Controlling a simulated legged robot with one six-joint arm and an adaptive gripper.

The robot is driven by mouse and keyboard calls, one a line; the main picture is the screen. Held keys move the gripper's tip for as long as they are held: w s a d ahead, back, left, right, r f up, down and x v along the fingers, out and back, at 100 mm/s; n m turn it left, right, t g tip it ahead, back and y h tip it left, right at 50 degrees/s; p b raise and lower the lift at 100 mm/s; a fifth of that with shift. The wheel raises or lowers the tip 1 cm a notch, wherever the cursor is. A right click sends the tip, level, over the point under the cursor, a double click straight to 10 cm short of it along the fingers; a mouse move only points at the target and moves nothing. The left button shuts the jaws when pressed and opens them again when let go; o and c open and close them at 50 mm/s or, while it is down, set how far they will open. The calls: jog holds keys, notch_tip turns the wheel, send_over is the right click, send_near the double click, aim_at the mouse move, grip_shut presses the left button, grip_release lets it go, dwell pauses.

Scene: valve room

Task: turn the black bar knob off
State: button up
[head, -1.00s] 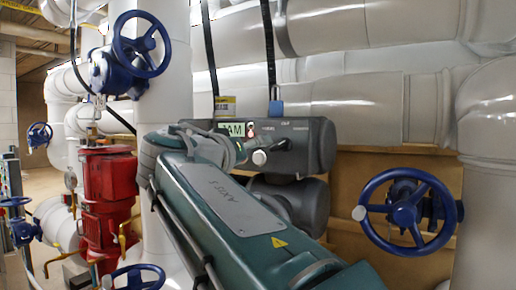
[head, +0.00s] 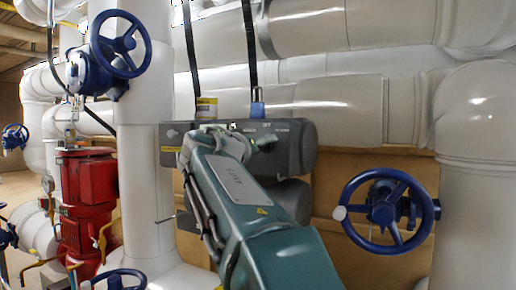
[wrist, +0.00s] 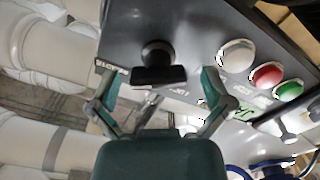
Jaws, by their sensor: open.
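The black bar knob (wrist: 159,72) sticks out of the grey panel in the wrist view, its bar lying nearly level across the picture. My gripper (wrist: 158,90) is open and empty. Its two fingers spread to the left and right of the knob, with gaps on both sides, and I see no contact. In the head view my gripper (head: 262,143) is in front of the grey control box (head: 299,150), small and partly hidden by my arm. I cannot make out the knob clearly there.
White (wrist: 236,54), red (wrist: 266,75) and green (wrist: 289,90) round fittings sit right of the knob. A blue padlock-like piece (head: 257,108) stands on the box. A blue valve wheel (head: 388,210) is to the right, and a red pump (head: 88,200) to the left.

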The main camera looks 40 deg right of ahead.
jog(key=shift+a, duration=0.1)
jog(key=c, duration=1.1)
jog(key=shift+n, duration=0.3)
jog(key=n, duration=0.5)
jog(key=shift+f, duration=0.1)
jog(key=n, duration=0.6)
jog(key=shift+f, duration=0.1)
jog(key=o, duration=1.1)
jog(key=shift+w, duration=0.1)
